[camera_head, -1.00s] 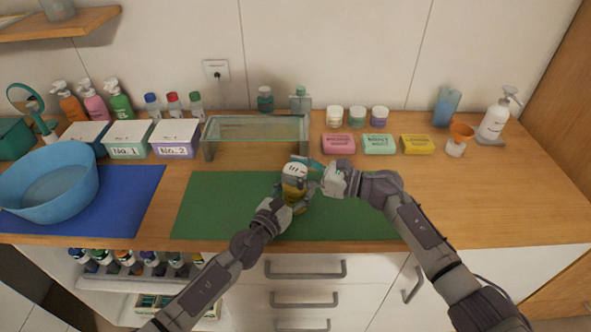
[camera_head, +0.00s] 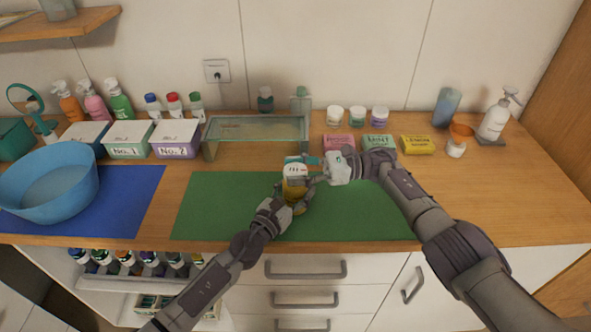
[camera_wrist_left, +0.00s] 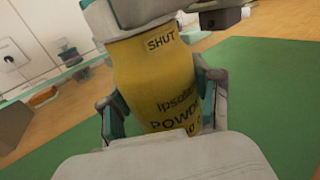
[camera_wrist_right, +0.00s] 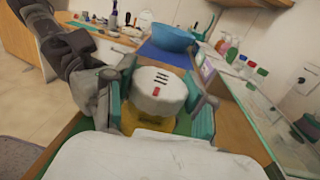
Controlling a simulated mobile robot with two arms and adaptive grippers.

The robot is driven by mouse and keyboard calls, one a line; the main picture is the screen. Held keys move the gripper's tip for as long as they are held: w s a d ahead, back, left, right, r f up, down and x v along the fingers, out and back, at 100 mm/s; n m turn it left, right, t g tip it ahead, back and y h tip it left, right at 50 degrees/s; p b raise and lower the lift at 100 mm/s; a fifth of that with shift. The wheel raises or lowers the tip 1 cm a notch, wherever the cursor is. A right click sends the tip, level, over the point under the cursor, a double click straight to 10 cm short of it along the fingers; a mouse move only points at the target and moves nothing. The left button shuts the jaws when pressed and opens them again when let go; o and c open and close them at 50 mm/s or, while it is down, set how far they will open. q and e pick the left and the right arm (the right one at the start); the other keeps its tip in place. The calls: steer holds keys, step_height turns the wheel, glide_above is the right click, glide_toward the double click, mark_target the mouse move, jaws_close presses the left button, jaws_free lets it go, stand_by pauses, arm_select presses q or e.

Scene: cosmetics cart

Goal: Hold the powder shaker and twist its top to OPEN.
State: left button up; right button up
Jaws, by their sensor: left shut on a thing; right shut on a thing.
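The powder shaker has a yellow body (camera_head: 295,188) and a white top (camera_head: 295,169), and is upright over the green mat (camera_head: 345,218). In the left wrist view the yellow body (camera_wrist_left: 155,85) carries a "SHUT" label near its upper edge. My left gripper (camera_wrist_left: 160,105) is shut around the body. In the right wrist view the white top (camera_wrist_right: 158,92) shows dark slots and a red mark on its near side. My right gripper (camera_wrist_right: 160,110) is shut on the top, with its fingers on both sides. Whether the shaker's base touches the mat is hidden.
A glass shelf (camera_head: 257,128) stands behind the mat. Pink, mint and yellow soap boxes (camera_head: 417,145) lie to its right. A blue basin (camera_head: 48,188) on a blue mat (camera_head: 125,205) is at left.

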arm_select(q)
steer(key=shift+d, duration=0.1)
arm_select(e)
steer(key=shift+f, duration=0.15)
steer(key=o, duration=1.2)
steer(key=d, duration=0.7)
steer(key=shift+w+d, duration=0.3)
steer(key=shift+w, duration=0.1)
arm_select(q)
steer(key=o, duration=1.3)
